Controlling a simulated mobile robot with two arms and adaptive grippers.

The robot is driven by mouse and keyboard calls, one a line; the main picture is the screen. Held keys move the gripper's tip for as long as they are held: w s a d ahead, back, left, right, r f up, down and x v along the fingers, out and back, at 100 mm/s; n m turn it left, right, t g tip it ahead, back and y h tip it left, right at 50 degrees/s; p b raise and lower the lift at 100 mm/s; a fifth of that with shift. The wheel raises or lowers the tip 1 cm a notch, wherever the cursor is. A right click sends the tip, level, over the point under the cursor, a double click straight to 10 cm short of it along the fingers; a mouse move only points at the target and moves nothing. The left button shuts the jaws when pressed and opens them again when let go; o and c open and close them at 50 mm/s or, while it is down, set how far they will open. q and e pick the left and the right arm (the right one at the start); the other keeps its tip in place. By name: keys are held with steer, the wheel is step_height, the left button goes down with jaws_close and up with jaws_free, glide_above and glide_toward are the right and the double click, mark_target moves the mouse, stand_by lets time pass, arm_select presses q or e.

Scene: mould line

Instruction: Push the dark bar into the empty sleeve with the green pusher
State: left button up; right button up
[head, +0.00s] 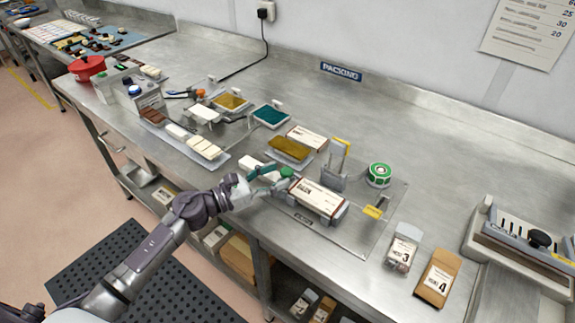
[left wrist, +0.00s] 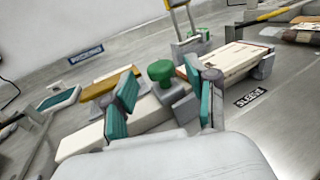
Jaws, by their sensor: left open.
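A white printed sleeve (head: 318,196) lies in a grey holder on the bench's packing plate; it also shows in the left wrist view (left wrist: 235,60). The green pusher knob (head: 287,172) stands just left of the sleeve, on a grey block. In the left wrist view the knob (left wrist: 160,72) shows between my left gripper's teal fingers. My left gripper (head: 272,178) is open at the knob and not closed on it. A dark brown bar (head: 153,116) lies on the tray at the left. Whether the sleeve is empty is hidden. My right gripper is not in view.
A long cream piece (head: 254,167) lies left of the knob. The bench's back right is clear.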

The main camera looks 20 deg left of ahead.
mark_target(287, 170)
arm_select(q)
steer(key=shift+p+x, duration=0.3)
steer(key=shift+x, duration=1.55)
jaws_close()
